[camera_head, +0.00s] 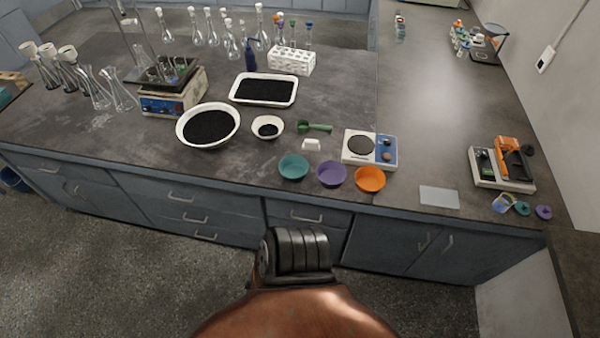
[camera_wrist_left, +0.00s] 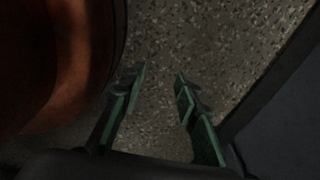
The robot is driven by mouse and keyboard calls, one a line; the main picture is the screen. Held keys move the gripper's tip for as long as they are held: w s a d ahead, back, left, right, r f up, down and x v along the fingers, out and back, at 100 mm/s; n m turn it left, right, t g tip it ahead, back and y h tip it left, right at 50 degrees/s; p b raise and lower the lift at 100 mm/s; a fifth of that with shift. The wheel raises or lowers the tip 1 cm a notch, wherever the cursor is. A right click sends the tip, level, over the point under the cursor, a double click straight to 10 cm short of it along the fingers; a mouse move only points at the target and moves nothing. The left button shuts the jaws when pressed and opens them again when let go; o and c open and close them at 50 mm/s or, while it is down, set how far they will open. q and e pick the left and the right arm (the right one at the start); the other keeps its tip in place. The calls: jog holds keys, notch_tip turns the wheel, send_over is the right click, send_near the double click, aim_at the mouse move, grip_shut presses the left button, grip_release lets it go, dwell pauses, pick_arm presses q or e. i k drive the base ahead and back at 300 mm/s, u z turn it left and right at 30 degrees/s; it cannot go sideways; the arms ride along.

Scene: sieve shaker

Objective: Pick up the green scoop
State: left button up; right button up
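The green scoop (camera_head: 314,127) lies on the dark bench top in the head view, its handle pointing right. It lies between the small white bowl with black grains (camera_head: 267,127) and the white balance (camera_head: 369,148). My left gripper (camera_wrist_left: 159,75) shows only in its wrist view; its two fingers are apart with nothing between them, over the speckled floor beside a dark cabinet face. The scoop is not in the wrist view. My right gripper is in neither view.
Teal (camera_head: 293,167), purple (camera_head: 332,174) and orange (camera_head: 370,180) bowls line the front edge. A large bowl of black grains (camera_head: 208,125) and a white tray (camera_head: 263,90) stand left and behind.

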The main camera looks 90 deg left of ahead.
aim_at(302, 125)
jog(key=u, duration=2.5)
